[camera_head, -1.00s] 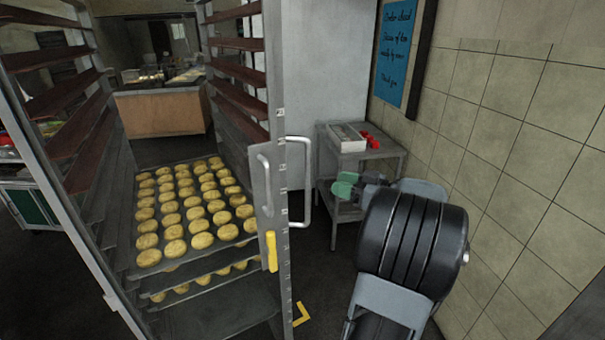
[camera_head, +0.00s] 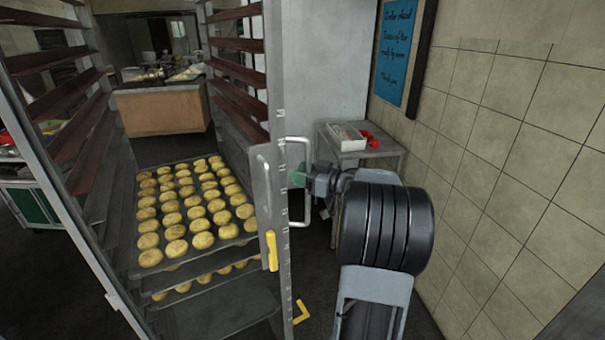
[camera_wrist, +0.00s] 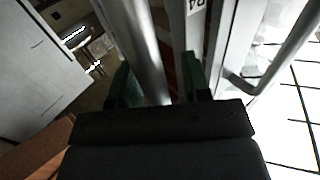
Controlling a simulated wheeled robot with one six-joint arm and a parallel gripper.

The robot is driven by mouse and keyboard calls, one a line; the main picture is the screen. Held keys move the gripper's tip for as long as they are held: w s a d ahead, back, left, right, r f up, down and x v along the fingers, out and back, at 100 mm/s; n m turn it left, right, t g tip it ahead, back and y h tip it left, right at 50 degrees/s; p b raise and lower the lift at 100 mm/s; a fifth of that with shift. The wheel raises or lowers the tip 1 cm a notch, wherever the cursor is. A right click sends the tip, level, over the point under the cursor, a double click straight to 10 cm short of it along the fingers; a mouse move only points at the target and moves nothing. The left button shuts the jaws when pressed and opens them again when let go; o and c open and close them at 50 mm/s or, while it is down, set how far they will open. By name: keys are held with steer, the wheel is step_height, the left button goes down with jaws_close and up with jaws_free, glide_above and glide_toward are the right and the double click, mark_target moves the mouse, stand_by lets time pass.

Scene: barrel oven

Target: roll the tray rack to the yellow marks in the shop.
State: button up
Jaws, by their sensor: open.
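The tray rack (camera_head: 274,130) stands close on the left in the head view, a tall metal frame with rows of shelves. A tray of round golden buns (camera_head: 195,210) sits in it. Its right post carries an upright handle (camera_head: 308,205) and a yellow lever (camera_head: 271,250). My gripper (camera_head: 298,178), with green fingers, is at the upright handle. In the wrist view my gripper (camera_wrist: 158,82) is open, with a metal bar (camera_wrist: 140,45) running between its fingers; I cannot tell whether they touch it. A yellow corner mark (camera_head: 302,312) shows on the floor beside the rack post.
A small metal table (camera_head: 350,146) with a box and red items stands behind my arm. A tiled wall (camera_head: 500,170) closes off the right side. A wooden counter (camera_head: 160,112) stands farther back. A green-fronted cabinet (camera_head: 28,205) is at the left edge. Dark floor shows between them.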

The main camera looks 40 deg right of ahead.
jaws_close()
stand_by(0.3)
stand_by(0.3)
